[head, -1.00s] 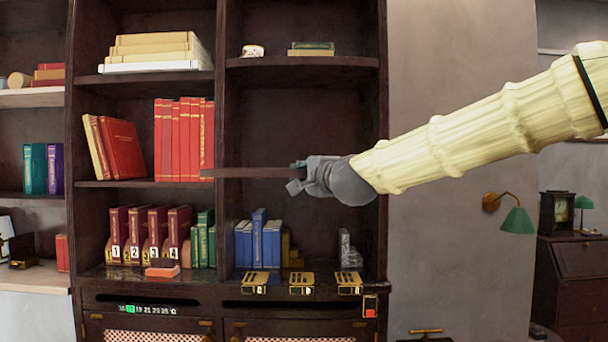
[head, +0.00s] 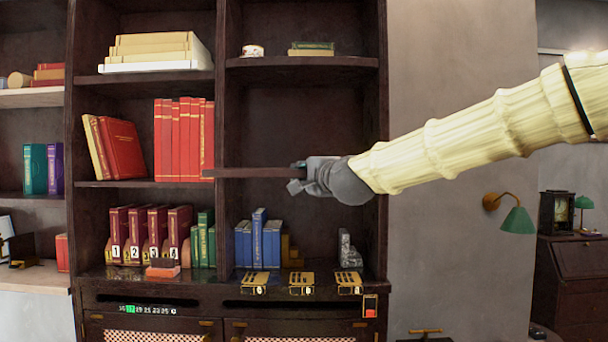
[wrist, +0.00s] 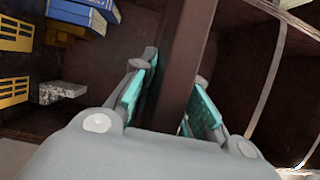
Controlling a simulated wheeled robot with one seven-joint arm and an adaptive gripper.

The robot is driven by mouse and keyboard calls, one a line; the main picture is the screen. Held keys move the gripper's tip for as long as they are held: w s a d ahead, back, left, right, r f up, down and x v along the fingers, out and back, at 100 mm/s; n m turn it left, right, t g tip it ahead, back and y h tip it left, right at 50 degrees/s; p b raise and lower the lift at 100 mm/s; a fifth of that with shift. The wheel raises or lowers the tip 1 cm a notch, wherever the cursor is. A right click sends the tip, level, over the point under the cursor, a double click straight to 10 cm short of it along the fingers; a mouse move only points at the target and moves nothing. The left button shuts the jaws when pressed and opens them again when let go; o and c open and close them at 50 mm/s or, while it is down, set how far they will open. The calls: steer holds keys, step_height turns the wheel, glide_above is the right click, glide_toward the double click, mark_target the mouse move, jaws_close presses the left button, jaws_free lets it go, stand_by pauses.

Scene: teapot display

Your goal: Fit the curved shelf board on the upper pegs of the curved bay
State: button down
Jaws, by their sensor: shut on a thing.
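The shelf board (head: 255,172) is dark brown and shows nearly edge-on in the head view, about level across the right-hand bay (head: 340,130). Its left end overlaps the upright between the two bays; whether it touches cannot be told. My gripper (head: 303,174) is shut on the board's right part. In the wrist view the board (wrist: 185,50) runs away between the teal-padded fingers of my gripper (wrist: 175,102). The pegs cannot be made out, and the board's curve does not show clearly.
Above, a fixed shelf (head: 300,62) carries a cup (head: 252,50) and flat books (head: 311,48). Below stand blue books (head: 258,240) and a grey bookend (head: 348,250). A green lamp (head: 517,220) hangs on the right wall.

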steer(key=shift+w+r+p, duration=0.2)
steer(key=shift+w+p, duration=1.05)
steer(key=shift+w, duration=5.35)
stand_by(1.4)
